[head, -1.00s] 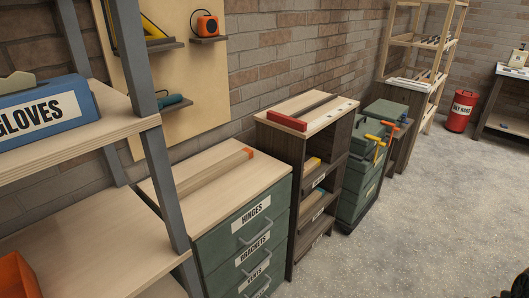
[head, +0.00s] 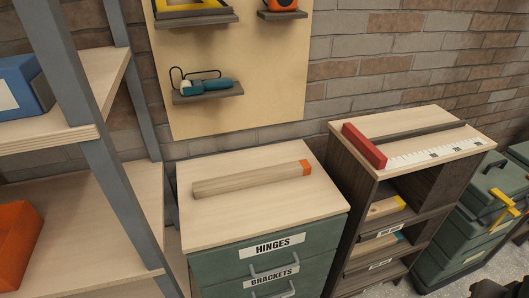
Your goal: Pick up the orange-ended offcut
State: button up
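The orange-ended offcut (head: 252,179) is a pale square-cut length of wood with an orange right end. It lies flat on the wooden top of the green drawer cabinet (head: 220,232), slanting slightly up to the right in the head view. Nothing covers it. A dark piece (head: 500,289), which looks like part of my arm or gripper, just enters the lower right corner. It is well apart from the offcut. No fingertips can be made out, so its opening is hidden.
A grey-post shelf with a blue box (head: 22,90) and an orange bin (head: 14,238) stands left. A wall board (head: 230,120) with small shelves hangs behind. A right-hand shelf unit bears a red-ended piece (head: 364,146). The cabinet top around the offcut is clear.

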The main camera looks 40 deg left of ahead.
aim_at(214, 186)
jog(key=u, duration=0.95)
jog(key=i, duration=0.9)
jog(key=u, duration=0.9)
